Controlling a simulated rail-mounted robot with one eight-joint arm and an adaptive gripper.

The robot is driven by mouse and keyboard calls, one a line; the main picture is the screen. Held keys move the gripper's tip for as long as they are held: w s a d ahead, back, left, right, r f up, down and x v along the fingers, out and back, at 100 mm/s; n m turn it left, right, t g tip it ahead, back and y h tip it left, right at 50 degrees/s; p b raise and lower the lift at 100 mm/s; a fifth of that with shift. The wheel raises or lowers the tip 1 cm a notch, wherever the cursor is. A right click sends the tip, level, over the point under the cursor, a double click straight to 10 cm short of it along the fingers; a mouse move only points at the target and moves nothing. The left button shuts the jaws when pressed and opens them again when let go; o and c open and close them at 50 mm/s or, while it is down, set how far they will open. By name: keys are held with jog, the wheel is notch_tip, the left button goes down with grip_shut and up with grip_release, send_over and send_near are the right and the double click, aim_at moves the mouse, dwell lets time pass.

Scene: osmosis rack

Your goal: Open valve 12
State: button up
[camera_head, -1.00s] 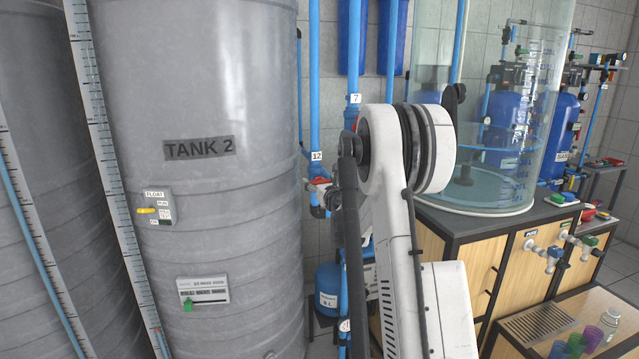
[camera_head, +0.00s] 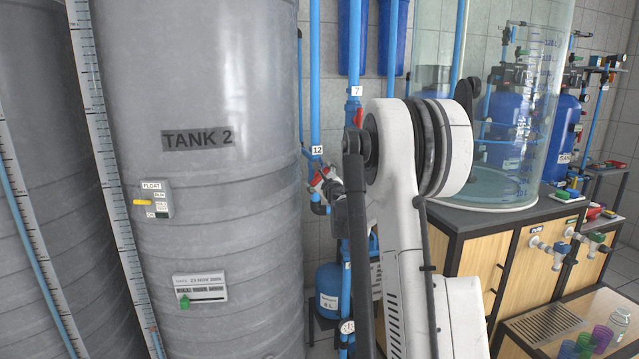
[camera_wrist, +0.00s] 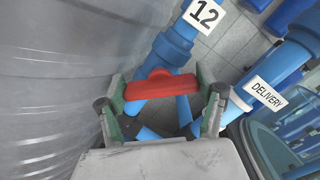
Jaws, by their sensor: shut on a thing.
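Valve 12 has a red handle (camera_wrist: 160,87) on a blue pipe, below the white "12" label (camera_wrist: 205,13) in the wrist view. The handle lies crosswise to the pipe, nearly level in that picture. My gripper (camera_wrist: 161,104) has one finger at each end of the handle and is shut on it. In the head view, the "12" label (camera_head: 317,150) is on the pipe beside Tank 2. Part of the red handle (camera_head: 318,179) shows just below it, and my arm hides much of the area to its right.
Tank 2 (camera_head: 215,230) stands close on the left of the valve. A blue pipe marked "DELIVERY" (camera_wrist: 265,93) runs at the right in the wrist view. A wooden cabinet (camera_head: 480,255) bears a clear cylinder (camera_head: 515,130) at the right.

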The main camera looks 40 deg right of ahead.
jog(key=n+b, duration=0.1)
jog(key=n, duration=0.1)
jog(key=n+b, duration=0.1)
jog(key=n, duration=0.1)
jog(key=shift+f+n, duration=0.2)
jog(key=shift+n, duration=0.1)
jog(key=shift+a+n+b, duration=0.1)
jog(key=shift+n+b, duration=0.7)
jog(key=shift+n, duration=1.7)
jog(key=o, duration=1.1)
jog(key=shift+o, duration=0.2)
jog(key=shift+s, duration=0.1)
jog(key=v, duration=1.1)
jog(key=shift+s+a, duration=0.15)
jog(key=shift+s, duration=0.2)
